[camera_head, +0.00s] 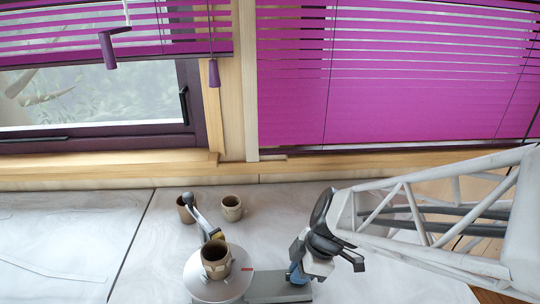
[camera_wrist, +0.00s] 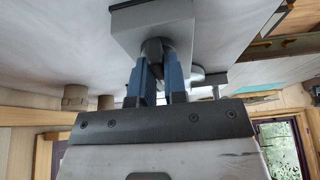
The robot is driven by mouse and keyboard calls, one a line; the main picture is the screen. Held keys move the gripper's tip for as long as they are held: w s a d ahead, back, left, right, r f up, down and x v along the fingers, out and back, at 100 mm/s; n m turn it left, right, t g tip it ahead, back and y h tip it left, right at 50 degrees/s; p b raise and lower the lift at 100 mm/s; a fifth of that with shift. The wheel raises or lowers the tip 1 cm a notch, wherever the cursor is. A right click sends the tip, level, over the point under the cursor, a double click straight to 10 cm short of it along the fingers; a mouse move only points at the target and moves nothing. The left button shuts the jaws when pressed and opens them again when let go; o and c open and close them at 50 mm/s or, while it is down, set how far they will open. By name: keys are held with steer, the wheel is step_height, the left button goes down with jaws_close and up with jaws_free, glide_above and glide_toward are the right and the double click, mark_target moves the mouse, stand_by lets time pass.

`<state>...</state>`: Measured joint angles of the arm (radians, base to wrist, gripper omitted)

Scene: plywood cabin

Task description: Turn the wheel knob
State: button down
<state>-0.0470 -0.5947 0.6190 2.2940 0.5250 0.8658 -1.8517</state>
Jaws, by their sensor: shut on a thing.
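The wheel knob (camera_wrist: 155,50) is dark and round and sits on the end of a grey box-shaped housing (camera_wrist: 128,27) in the wrist view. My gripper (camera_wrist: 158,68) has its two blue fingers on either side of the knob and is shut on it. In the head view my gripper (camera_head: 297,273) is at the right end of a low grey base (camera_head: 272,288), and the knob is hidden behind it. A round silver plate (camera_head: 203,289) joins this base on the left. The knob's turn angle cannot be told.
A brown cup (camera_head: 216,264) stands on the silver plate, with a curved metal lever (camera_head: 201,216) behind it. Two more cups, one left (camera_head: 184,212) and one right (camera_head: 231,211), stand farther back. The pale counter (camera_head: 80,225) is mostly clear on the left. Purple blinds (camera_head: 400,75) hang behind.

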steer(key=shift+m, duration=0.4)
steer(key=m+t, duration=0.1)
steer(key=m, duration=0.2)
steer(key=m+t, duration=0.1)
steer(key=m, duration=0.2)
steer(key=shift+s+t+h, duration=0.1)
steer(key=shift+t+h, duration=0.3)
steer(key=shift+a+m+t+h, duration=0.1)
steer(key=shift+m+t+h, duration=0.4)
steer(key=shift+m, duration=1.3)
steer(key=shift+m+t+h, duration=0.3)
steer(key=shift+m+h, duration=0.3)
steer(key=shift+m, duration=1.2)
steer(key=shift+a+m+h, duration=0.1)
steer(key=shift+m+h, duration=0.55)
steer(key=shift+m, duration=1.05)
steer(key=shift+m+h, duration=0.65)
steer(key=shift+m, duration=1.05)
steer(key=shift+a+m+g+h, duration=0.1)
steer(key=shift+m+g+h, duration=0.35)
steer(key=shift+m, duration=1.25)
steer(key=shift+m+g+h, duration=0.25)
steer(key=shift+m+h, duration=0.4)
steer(key=shift+m, duration=1.05)
steer(key=c, duration=1.2)
jaws_free()
steer(key=shift+o, duration=0.2)
